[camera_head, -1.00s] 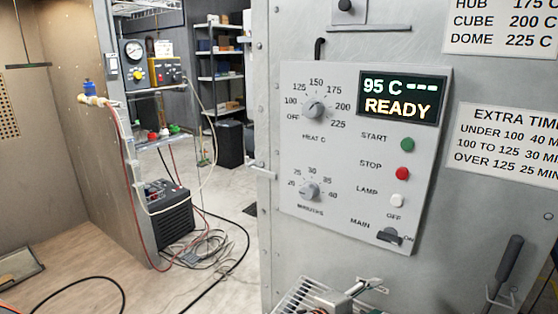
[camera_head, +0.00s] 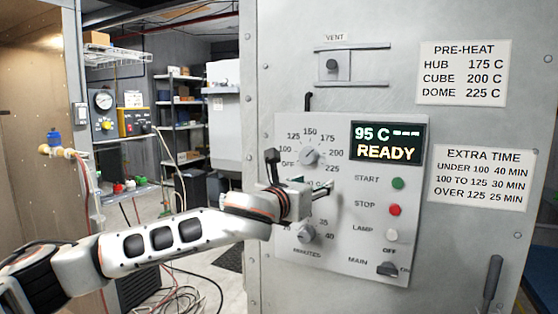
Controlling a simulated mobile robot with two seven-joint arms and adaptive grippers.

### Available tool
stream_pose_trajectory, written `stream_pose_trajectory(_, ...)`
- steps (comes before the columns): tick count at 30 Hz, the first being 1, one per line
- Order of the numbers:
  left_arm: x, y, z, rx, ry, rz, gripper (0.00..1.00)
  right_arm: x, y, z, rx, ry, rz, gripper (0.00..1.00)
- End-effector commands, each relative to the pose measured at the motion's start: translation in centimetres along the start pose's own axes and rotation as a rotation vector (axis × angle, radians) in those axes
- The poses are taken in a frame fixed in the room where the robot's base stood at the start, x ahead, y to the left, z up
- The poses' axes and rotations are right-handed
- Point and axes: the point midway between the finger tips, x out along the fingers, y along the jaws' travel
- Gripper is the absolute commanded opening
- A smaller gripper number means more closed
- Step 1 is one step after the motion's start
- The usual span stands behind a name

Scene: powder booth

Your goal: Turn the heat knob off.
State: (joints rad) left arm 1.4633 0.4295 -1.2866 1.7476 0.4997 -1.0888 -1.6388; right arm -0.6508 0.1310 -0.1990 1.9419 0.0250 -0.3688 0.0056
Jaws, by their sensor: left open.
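The heat knob (camera_head: 310,156) is a round grey dial at the upper left of the control panel (camera_head: 340,255). Its scale runs from OFF through 100 to 225; its exact pointer setting is too small to tell. My left gripper (camera_head: 298,175) is open in front of the panel, just below the heat knob, its fingers towards the panel. It hides the HEAT C label and part of the minutes scale. I cannot tell whether it touches anything. The display (camera_head: 387,143) reads 95 C and READY. My right gripper is not in view.
The minutes knob (camera_head: 306,233) is just below my gripper. Green start (camera_head: 398,183), red stop (camera_head: 394,210) and white lamp (camera_head: 391,236) buttons and the main switch (camera_head: 387,269) line the right side. A vent slider (camera_head: 338,66) is above. Hoses and cables lie on the floor at left.

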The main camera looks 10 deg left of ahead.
Motion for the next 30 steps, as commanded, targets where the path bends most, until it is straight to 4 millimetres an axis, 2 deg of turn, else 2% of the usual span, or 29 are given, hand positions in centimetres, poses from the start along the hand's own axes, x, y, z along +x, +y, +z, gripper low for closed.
stream_pose_trajectory(1, -0.2, 0.7, 1.8, 0.068, -0.019, 0.022, 0.47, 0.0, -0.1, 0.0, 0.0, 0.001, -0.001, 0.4)
stream_pose_trajectory(3, -0.3, 1.3, 3.3, 0.139, -0.031, 0.044, 0.47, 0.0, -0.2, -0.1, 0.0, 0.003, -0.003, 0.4)
stream_pose_trajectory(7, -0.5, 2.0, 4.9, 0.211, -0.042, 0.07, 0.47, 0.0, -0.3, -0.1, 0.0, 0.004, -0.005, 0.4)
stream_pose_trajectory(11, 0.0, 2.1, 5.2, 0.226, -0.043, 0.075, 0.47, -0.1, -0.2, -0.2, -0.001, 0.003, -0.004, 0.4)
stream_pose_trajectory(17, 2.6, 2.3, 5.4, 0.222, -0.043, 0.074, 0.47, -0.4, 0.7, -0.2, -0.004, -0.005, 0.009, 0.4)
stream_pose_trajectory(24, 5.7, 2.5, 5.5, 0.222, -0.043, 0.074, 0.47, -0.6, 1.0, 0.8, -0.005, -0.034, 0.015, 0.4)
stream_pose_trajectory(30, 7.0, 2.6, 5.5, 0.221, -0.044, 0.074, 0.47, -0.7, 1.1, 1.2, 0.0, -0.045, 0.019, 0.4)
